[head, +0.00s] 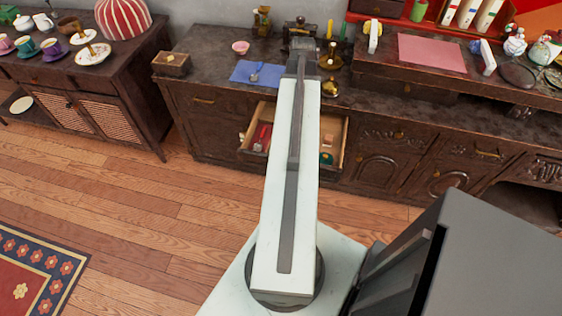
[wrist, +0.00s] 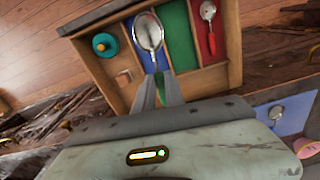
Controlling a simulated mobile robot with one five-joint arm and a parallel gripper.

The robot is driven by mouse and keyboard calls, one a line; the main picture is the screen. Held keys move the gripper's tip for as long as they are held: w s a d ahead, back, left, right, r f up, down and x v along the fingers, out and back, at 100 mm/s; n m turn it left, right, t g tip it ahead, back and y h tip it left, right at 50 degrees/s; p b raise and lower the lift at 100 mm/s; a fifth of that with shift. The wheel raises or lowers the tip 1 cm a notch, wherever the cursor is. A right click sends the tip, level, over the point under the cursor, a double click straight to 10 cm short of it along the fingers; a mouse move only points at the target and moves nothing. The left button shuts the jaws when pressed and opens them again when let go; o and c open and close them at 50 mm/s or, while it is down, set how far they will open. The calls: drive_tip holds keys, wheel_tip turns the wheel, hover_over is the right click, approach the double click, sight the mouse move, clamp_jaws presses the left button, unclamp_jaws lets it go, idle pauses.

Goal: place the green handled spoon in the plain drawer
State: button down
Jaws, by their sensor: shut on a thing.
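My gripper (wrist: 160,92) is shut on the green handle (wrist: 161,97) of a metal spoon. The spoon's bowl (wrist: 149,31) points away from the fingers, above the blue-lined strip in the wrist view. Below is an open wooden drawer (wrist: 233,45) with compartments lined blue, green (wrist: 178,35) and red, and a plain wood part (wrist: 122,65). I cannot tell how high the spoon is above the drawer. In the head view my arm hides the spoon, the fingers and the middle of the drawer (head: 343,142).
A red-handled spoon (wrist: 208,14) lies in the red compartment. A teal round thing (wrist: 104,44) and a small block (wrist: 124,77) sit in the plain part. Another spoon (head: 254,76) lies on a blue cloth (head: 243,67) on the counter, near a pink bowl (head: 240,47).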

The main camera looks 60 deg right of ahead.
drive_tip(key=shift+n, duration=0.6)
drive_tip(key=w+f+b, duration=0.2)
drive_tip(key=f+b, duration=0.3)
drive_tip(key=f, duration=0.1)
drive_tip(key=w+a+f+b, duration=0.1)
drive_tip(key=w+f+b, duration=0.1)
drive_tip(key=f+b, duration=0.2)
drive_tip(key=w+f+b, duration=0.1)
drive_tip(key=f+b, duration=0.4)
drive_tip(key=f, duration=0.2)
drive_tip(key=shift+w+a+f+b, duration=0.3)
drive_tip(key=shift+w+a, duration=0.05)
drive_tip(key=shift+w, duration=0.05)
drive_tip(key=shift+r, duration=0.2)
drive_tip(key=shift+f, duration=0.1)
drive_tip(key=c, duration=1.8)
unclamp_jaws()
drive_tip(key=shift+f, duration=0.1)
drive_tip(key=o, duration=0.4)
